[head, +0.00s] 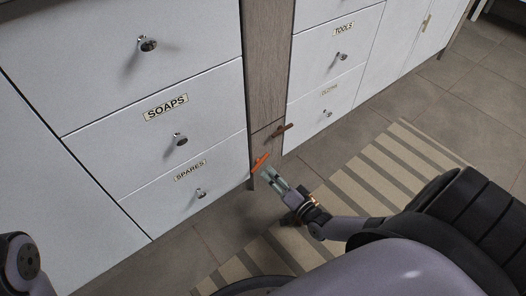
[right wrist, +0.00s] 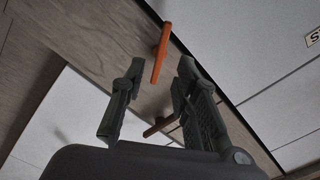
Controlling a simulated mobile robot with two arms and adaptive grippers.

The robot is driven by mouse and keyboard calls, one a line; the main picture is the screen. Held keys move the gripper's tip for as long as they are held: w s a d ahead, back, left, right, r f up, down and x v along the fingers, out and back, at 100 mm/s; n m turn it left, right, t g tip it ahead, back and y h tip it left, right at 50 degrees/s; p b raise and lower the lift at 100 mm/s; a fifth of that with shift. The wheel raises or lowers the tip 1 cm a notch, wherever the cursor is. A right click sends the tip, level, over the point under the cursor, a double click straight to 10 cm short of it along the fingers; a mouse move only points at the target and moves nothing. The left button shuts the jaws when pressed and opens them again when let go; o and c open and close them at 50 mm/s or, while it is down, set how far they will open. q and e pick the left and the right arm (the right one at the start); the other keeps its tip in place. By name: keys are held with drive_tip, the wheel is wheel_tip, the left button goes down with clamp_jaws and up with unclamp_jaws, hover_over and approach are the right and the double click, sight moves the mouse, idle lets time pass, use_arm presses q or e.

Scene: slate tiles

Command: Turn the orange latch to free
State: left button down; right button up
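The orange latch (head: 260,163) is a thin bar on the narrow wooden panel between the drawer columns, low down. In the right wrist view the orange latch (right wrist: 161,54) stands nearly upright in the picture, beyond and between the fingertips. My right gripper (head: 270,174) is just in front of it in the head view. In the right wrist view its two fingers (right wrist: 156,84) are apart with nothing between them; contact with the latch cannot be seen. My left gripper is out of view.
A second, brown-red bar (head: 281,131) sits higher on the wooden panel (head: 266,75). White drawers labelled SOAPS (head: 166,107), SPARES (head: 190,171) and TOOLS (head: 344,28) flank it, with protruding knobs. A striped rug (head: 385,165) lies on the tiled floor.

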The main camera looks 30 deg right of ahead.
sight(261, 164)
drive_tip(key=shift+w+a+b, duration=0.2)
drive_tip(key=shift+w+b, duration=0.55)
drive_tip(key=shift+w, duration=1.95)
drive_tip(key=shift+c, duration=0.5)
clamp_jaws()
